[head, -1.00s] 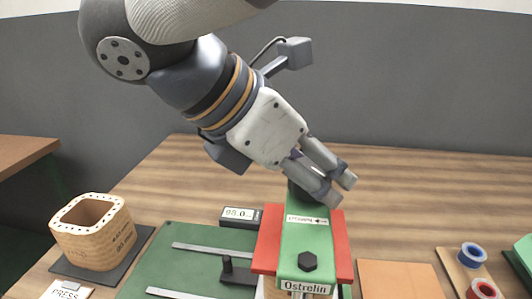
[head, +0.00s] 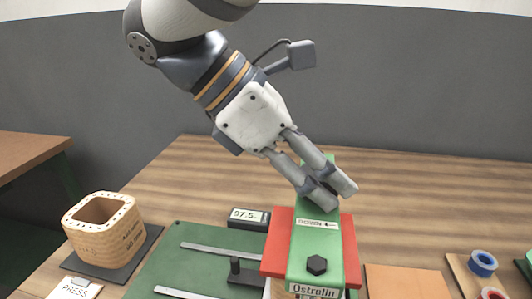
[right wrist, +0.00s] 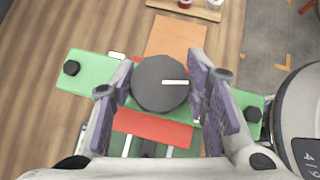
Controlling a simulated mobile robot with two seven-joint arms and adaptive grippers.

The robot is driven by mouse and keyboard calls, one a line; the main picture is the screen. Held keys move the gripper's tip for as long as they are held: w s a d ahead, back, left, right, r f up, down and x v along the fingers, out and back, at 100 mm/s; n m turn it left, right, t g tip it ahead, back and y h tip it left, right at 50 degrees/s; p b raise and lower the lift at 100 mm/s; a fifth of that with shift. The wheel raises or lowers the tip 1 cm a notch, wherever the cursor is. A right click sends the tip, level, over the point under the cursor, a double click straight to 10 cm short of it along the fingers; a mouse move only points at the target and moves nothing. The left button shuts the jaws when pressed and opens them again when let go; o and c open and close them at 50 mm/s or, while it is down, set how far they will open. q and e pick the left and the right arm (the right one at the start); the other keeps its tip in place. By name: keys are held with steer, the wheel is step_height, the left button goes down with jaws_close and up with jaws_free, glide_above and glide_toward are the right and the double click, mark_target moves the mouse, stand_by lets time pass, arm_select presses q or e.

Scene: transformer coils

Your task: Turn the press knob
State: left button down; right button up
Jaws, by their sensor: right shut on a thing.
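The press knob (right wrist: 160,83) is a dark round disc with a white index line, seen from above in the right wrist view. My right gripper (head: 328,192) reaches down onto the beam, and its fingers hide most of the knob in the head view. In the right wrist view the gripper (right wrist: 160,90) is shut on the knob, one finger on each side. My left gripper is not in view.
A small display (head: 249,217) reads about 97.5. Red plates (head: 277,245) lie under the beam. A wooden coil form (head: 103,228) stands on a dark mat at left, near a "PRESS" card (head: 75,288).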

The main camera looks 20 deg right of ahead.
steer(key=m+g+y, duration=0.1)
steer(key=m+g, duration=0.1)
steer(key=m, duration=0.1)
steer(key=m+g+y, duration=0.1)
steer(key=m+g, duration=0.1)
steer(key=m, duration=0.1)
steer(key=shift+y, duration=0.3)
steer(key=m+g+y, duration=0.1)
steer(key=m+y, duration=0.1)
steer(key=m, duration=0.1)
steer(key=m+g+y, duration=0.1)
steer(key=m+y, duration=0.1)
steer(key=m, duration=0.1)
steer(key=shift+f+m+y, duration=0.1)
steer(key=shift+m+y, duration=0.2)
steer(key=shift+m, duration=0.1)
steer(key=m+y, duration=0.5)
steer(key=m, duration=0.1)
steer(key=m+t+y, duration=0.1)
steer(key=m, duration=0.2)
steer(key=m+t+y, duration=0.2)
steer(key=m, duration=0.1)
steer(key=shift+y, duration=0.3)
steer(key=o, duration=1.1)
steer(key=shift+o, duration=0.2)
